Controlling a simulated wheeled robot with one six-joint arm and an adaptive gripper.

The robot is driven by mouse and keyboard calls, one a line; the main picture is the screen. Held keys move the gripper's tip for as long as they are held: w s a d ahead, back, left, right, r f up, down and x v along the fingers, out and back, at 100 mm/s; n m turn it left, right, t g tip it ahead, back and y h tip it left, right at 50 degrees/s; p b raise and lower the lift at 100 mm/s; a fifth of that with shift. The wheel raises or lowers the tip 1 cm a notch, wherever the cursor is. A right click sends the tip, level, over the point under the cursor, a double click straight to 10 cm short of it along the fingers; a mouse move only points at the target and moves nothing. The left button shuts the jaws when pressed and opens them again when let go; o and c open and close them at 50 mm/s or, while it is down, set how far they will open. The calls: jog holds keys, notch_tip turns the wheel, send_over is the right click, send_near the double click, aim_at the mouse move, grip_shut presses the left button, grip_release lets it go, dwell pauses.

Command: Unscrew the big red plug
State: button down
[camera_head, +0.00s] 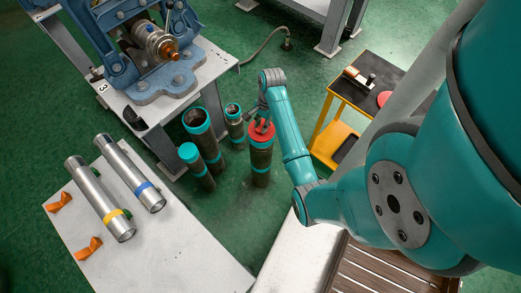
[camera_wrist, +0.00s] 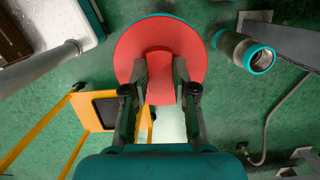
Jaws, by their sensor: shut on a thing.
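The big red plug (camera_head: 262,131) sits on top of an upright dark pipe with a teal band (camera_head: 260,164) that stands on the green floor. In the wrist view the plug (camera_wrist: 198,35) is a wide red disc with a raised block in its middle. My gripper (camera_wrist: 161,84) is shut on this raised block, one finger on each side. In the head view my gripper (camera_head: 262,117) comes down on the plug from above. Part of the plug's top is hidden by the fingers. Whether the plug's thread is loose cannot be seen.
Several other teal-ended pipes (camera_head: 198,122) stand just left of it. A blue vise (camera_head: 165,75) is on a table at the back left. A white table (camera_head: 170,235) with two steel tubes is at the lower left. A yellow cart (camera_head: 325,141) stands to the right.

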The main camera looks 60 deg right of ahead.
jog(key=n, duration=0.4)
jog(key=shift+n+g, duration=0.3)
jog(key=shift+g, duration=0.1)
jog(key=n+g, duration=0.1)
jog(key=n, duration=0.4)
jog(key=c, duration=1)
grip_release()
jog(key=shift+a+v, duration=0.2)
jog(key=shift+v, duration=0.85)
jog(key=shift+r, duration=0.1)
jog(key=shift+s, duration=0.1)
